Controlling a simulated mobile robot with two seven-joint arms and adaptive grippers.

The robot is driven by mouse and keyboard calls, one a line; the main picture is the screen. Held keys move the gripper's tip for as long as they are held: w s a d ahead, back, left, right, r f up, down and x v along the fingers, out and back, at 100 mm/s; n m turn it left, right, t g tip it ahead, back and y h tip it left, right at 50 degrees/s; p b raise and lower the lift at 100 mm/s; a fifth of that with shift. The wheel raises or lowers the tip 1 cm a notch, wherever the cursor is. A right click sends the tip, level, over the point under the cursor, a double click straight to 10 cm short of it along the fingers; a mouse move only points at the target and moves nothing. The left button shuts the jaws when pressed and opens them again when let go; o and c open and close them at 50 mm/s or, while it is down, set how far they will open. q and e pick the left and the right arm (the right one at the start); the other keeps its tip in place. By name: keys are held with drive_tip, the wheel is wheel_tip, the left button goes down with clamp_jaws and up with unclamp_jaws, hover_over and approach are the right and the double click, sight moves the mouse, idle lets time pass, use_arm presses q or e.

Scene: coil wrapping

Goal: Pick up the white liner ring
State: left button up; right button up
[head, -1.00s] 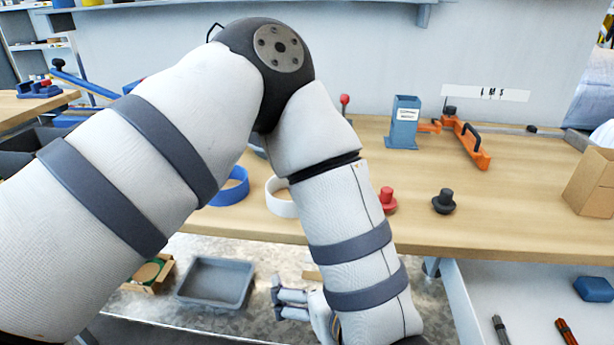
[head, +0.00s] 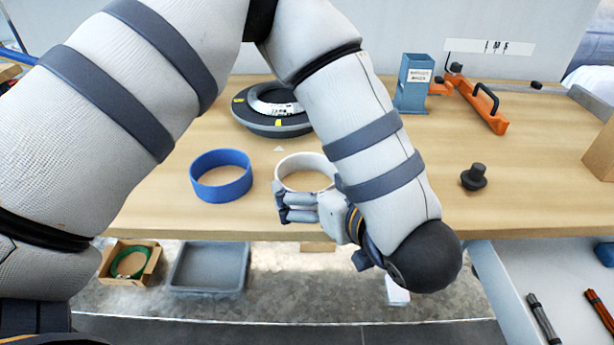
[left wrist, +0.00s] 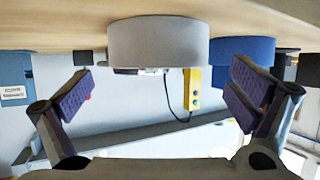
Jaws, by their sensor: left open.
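The white liner ring (head: 305,172) stands on the wooden table near its front edge, partly hidden by my left gripper (head: 283,202) and forearm. My left gripper is open and empty at the ring's front left side. In the left wrist view the picture is upside down; the white ring (left wrist: 158,42) lies ahead between the spread fingers (left wrist: 160,78). Whether a finger touches it, I cannot tell. My right gripper is in neither view.
A blue ring (head: 221,176) stands left of the white one. Behind is a dark round fixture (head: 272,118). A black knob (head: 474,177), a blue-grey holder (head: 413,84) and an orange tool (head: 485,108) are on the right. A grey tray (head: 208,266) sits below the table.

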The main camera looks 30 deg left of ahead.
sight(295, 165)
use_arm(q)
drive_tip(key=x, duration=0.5)
drive_tip(key=shift+w+a, duration=0.2)
drive_tip(key=c, duration=1)
